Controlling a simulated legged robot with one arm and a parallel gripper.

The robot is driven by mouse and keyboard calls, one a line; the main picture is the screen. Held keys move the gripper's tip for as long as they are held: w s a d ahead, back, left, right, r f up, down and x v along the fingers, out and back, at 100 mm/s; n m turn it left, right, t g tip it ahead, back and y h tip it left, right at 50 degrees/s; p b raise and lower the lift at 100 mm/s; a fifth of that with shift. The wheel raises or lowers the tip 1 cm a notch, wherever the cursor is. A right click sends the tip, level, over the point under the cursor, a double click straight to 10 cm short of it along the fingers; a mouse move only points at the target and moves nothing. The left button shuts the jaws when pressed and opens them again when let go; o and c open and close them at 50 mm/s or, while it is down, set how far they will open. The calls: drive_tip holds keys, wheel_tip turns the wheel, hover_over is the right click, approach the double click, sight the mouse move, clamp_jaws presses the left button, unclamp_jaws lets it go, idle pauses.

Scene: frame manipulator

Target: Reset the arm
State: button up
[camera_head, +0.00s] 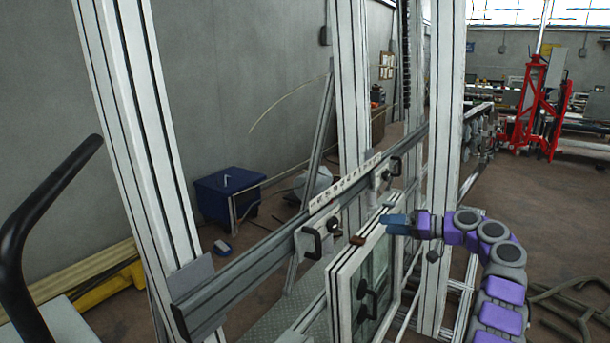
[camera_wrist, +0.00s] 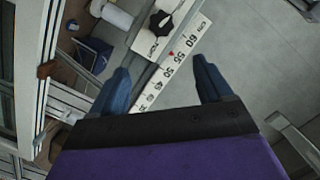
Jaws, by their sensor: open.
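My arm, purple and grey, rises at the right of the head view. Its gripper (camera_head: 396,224) has blue fingers and reaches left, close to the top of a white-framed window panel (camera_head: 343,268). In the wrist view my gripper (camera_wrist: 160,88) is open, with its two blue fingers wide apart and nothing between them. A ruler strip with numbers (camera_wrist: 172,66) shows beyond and between the fingers. In the head view this strip (camera_head: 345,184) lies along a grey horizontal rail (camera_head: 260,262). Whether the gripper touches the panel cannot be told.
Tall white metal posts (camera_head: 140,130) stand at left and centre. Black handles (camera_head: 318,243) are fixed on the rail, and another (camera_head: 368,300) on the panel. A blue box (camera_head: 228,193) stands on the floor behind. A red machine (camera_head: 535,110) is far right.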

drive_tip(key=s+a+r+m+g+h+b, duration=0.1)
drive_tip(key=s+a+m, duration=0.1)
drive_tip(key=a, duration=0.4)
drive_tip(key=s+a+r+m+g+h+b, duration=0.1)
drive_tip(key=s+a+r, duration=0.1)
drive_tip(key=a, duration=0.3)
drive_tip(key=s+a+f+g+h+b, duration=0.1)
drive_tip(key=s+a+f+g+h, duration=0.1)
drive_tip(key=s+a, duration=0.5)
drive_tip(key=s+a+f+g+h, duration=0.2)
drive_tip(key=s, duration=0.8)
drive_tip(key=s+d+f+g+h+b, duration=0.1)
drive_tip(key=s+f, duration=0.3)
drive_tip(key=s, duration=0.9)
drive_tip(key=s+d+f+g+h+b, duration=0.1)
drive_tip(key=s+f+h, duration=0.3)
drive_tip(key=s, duration=0.8)
drive_tip(key=s+d+f+g+h+b, duration=0.1)
drive_tip(key=s+f, duration=0.4)
drive_tip(key=s, duration=0.8)
drive_tip(key=d+h, duration=0.1)
drive_tip(key=d, duration=0.1)
drive_tip(key=shift+s+d+f+h, duration=0.2)
drive_tip(key=shift+s+d+h, duration=0.1)
drive_tip(key=shift+s+h, duration=0.1)
